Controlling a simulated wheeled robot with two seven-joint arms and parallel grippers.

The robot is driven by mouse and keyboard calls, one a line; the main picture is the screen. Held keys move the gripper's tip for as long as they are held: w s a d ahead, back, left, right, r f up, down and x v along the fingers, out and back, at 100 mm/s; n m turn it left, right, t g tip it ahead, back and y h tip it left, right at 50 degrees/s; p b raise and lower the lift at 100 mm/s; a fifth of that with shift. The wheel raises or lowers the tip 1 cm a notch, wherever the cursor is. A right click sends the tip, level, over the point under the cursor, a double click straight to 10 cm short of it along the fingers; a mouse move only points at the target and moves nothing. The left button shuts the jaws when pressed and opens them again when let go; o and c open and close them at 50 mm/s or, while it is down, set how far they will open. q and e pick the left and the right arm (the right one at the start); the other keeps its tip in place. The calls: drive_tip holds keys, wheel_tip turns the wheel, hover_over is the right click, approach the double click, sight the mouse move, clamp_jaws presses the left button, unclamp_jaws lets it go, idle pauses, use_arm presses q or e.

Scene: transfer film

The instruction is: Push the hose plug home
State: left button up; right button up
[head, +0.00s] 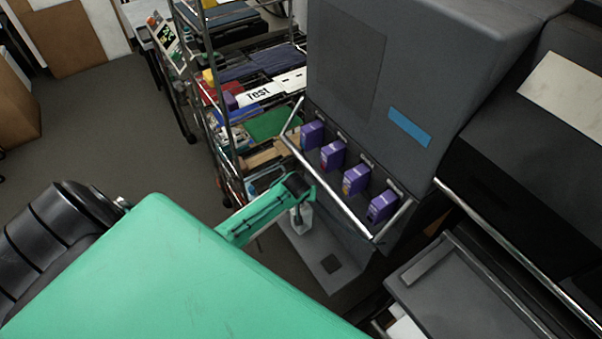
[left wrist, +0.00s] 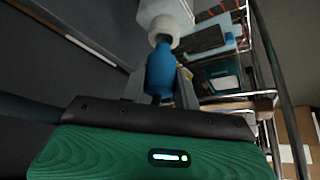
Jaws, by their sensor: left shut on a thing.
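A blue plug (left wrist: 160,75) sits between the two grey fingers of my left gripper (left wrist: 163,88), which is shut on it. The plug's narrow end meets the pale collar of a white, translucent bottle-like part (left wrist: 172,18). I cannot tell how deep the plug sits in that collar. In the head view my left gripper (head: 297,212) points down in front of the dark machine, beside a small clear container (head: 305,219). The plug is not clearly visible there. My right gripper is not in view.
The grey machine (head: 345,60) carries a row of purple cartridges (head: 333,154) behind a metal bar (head: 335,194). A wire shelf cart (head: 226,135) with boxes and a "Test" label stands to the left. A grey tray (head: 470,290) is at lower right. Open floor (head: 110,130) lies left.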

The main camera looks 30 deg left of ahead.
use_arm(q)
drive_tip(key=shift+f, duration=0.1)
drive_tip(key=shift+f+b, duration=0.85)
drive_tip(key=shift+f, duration=0.75)
drive_tip(key=o, duration=1.1)
drive_tip(key=shift+s+d+r, duration=0.1)
drive_tip(key=shift+r, duration=0.2)
drive_tip(key=v, duration=1.3)
drive_tip(key=shift+s+r+p, duration=0.1)
drive_tip(key=shift+p, duration=0.2)
